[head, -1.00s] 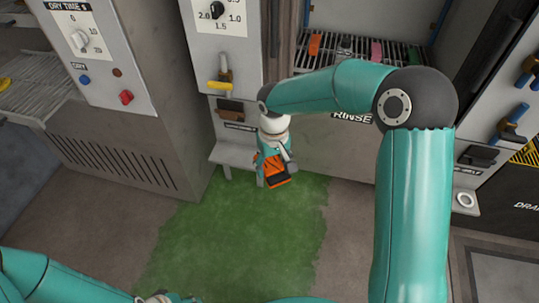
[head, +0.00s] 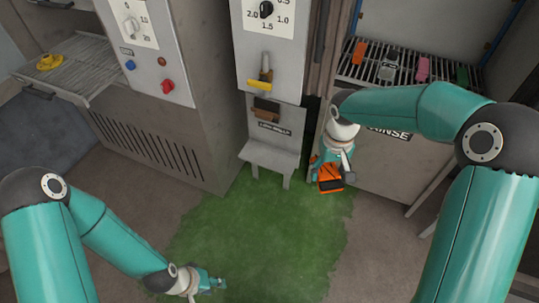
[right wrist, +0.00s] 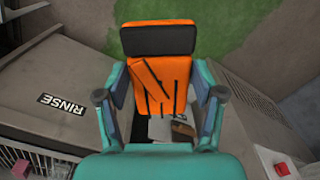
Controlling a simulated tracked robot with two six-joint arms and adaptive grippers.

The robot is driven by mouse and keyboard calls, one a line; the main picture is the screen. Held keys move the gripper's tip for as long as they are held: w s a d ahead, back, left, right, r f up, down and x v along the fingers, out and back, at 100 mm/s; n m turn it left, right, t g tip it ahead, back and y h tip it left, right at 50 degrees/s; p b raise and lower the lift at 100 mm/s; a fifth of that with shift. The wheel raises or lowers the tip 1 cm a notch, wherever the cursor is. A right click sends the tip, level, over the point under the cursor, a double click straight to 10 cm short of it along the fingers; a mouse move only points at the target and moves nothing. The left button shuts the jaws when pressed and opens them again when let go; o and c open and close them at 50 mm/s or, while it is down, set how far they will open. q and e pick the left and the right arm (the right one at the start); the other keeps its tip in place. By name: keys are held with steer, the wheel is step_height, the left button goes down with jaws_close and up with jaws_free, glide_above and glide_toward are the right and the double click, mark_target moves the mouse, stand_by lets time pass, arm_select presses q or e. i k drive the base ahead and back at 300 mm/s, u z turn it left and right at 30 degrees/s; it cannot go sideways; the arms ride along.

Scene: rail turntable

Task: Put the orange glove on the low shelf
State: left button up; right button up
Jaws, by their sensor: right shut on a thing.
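The orange glove (head: 328,172) with a black cuff hangs in my right gripper (head: 335,158), which is shut on it. In the right wrist view the glove (right wrist: 155,82) is between the two fingers, with its cuff away from the gripper. The low shelf (head: 270,156) is a small grey ledge on legs below the dial panel. The glove is apart from it, just to its right in the head view. Part of a pale surface shows behind the glove's fingers in the wrist view. My left gripper (head: 215,284) is low over the green mat, its jaw opening too small to tell.
A green mat (head: 250,240) covers the floor before the shelf. The rinse cabinet (head: 385,160) stands close on the right, with a rack of coloured items (head: 410,68) above. A dryer cabinet (head: 165,140) stands left, beside a rack with a yellow item (head: 50,62).

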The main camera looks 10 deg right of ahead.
mark_target(281, 159)
steer(key=i, duration=0.9)
